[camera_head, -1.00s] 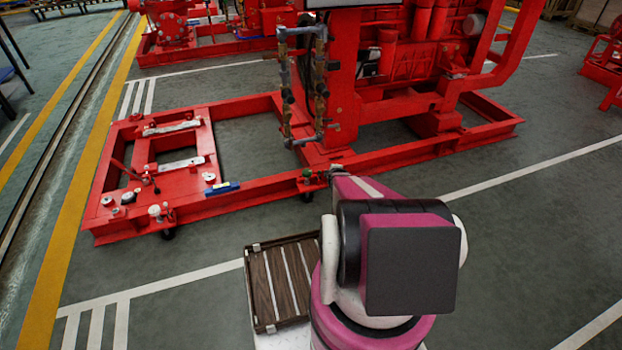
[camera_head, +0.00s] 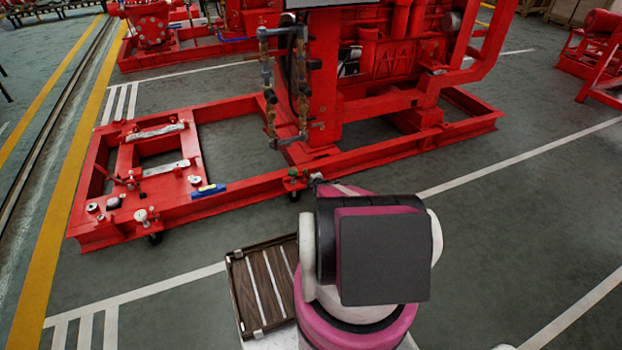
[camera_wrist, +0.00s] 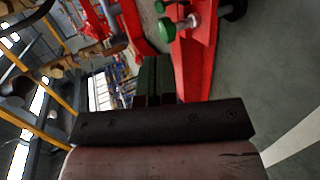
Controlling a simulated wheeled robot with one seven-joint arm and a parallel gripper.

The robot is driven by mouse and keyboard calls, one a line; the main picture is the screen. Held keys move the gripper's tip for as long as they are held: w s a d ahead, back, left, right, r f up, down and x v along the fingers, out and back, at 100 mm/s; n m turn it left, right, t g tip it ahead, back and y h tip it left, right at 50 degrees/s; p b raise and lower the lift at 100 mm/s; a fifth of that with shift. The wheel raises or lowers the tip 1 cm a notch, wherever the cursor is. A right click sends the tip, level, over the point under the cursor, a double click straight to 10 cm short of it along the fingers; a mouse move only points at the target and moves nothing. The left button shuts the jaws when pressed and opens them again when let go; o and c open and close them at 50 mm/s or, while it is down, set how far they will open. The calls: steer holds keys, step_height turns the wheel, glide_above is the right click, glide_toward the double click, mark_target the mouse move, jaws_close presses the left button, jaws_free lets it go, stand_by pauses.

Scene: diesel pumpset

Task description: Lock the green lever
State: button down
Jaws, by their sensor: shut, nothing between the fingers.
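A green lever or knob (camera_wrist: 166,28) shows at the top of the wrist view, beside a red beam. A round green part (camera_wrist: 163,6) sits just above it. In the head view the small green piece (camera_head: 293,172) is on the front beam of the red skid. My gripper (camera_wrist: 157,66) is shut and empty, its dark fingers pointing up the wrist picture. The green knob lies beyond the fingertips and a little to their right, with a gap. In the head view my arm hides most of the gripper; its end is just right of the green piece.
The red skid frame (camera_head: 240,192) and upright pipes (camera_head: 268,95) stand ahead. A blue object (camera_head: 208,190) lies on the skid to the left. A slatted brown tray (camera_head: 235,285) sits beside my arm. Grey floor is open at right.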

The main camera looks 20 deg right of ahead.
mark_target(305, 170)
steer(key=x, duration=1.3)
steer(key=shift+f, duration=0.1)
steer(key=shift+w+r, duration=0.3)
steer(key=shift+w, duration=0.1)
steer(key=shift+w+a+r, duration=0.1)
steer(key=shift+w+r, duration=0.15)
steer(key=shift+w, duration=0.6)
steer(key=shift+w+r, duration=0.25)
steer(key=shift+w, duration=0.55)
steer(key=shift+s, duration=0.15)
steer(key=shift+r, duration=0.1)
steer(key=shift+r, duration=0.7)
